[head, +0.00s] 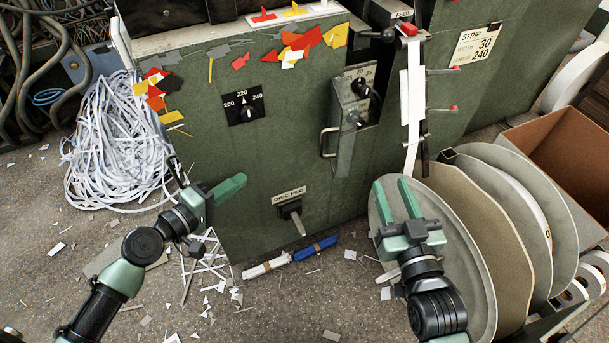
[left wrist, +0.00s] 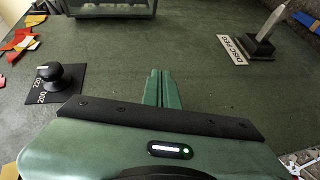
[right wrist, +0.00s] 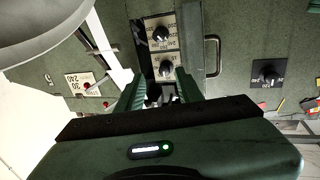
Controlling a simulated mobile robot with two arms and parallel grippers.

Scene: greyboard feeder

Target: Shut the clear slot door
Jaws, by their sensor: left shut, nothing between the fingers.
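The clear slot door (head: 346,155) shows as a narrow see-through pane beside the knob plate on the green machine front. A metal bar handle (head: 325,142) stands at its left; the handle also shows in the right wrist view (right wrist: 212,56). The dark slot opening (head: 374,128) shows to the right of the pane; I cannot tell how far the door is swung. My left gripper (head: 238,183) is shut and empty, below and left of the handle, apart from it. My right gripper (head: 394,192) is open and empty, below the slot near the discs.
A disc peg (head: 292,215) juts from the front below the door. A dial (head: 245,108) sits left of it. Large grey discs (head: 480,230) and a cardboard box (head: 555,150) crowd the right. Paper strips (head: 115,155) lie heaped at the left. Scraps litter the floor.

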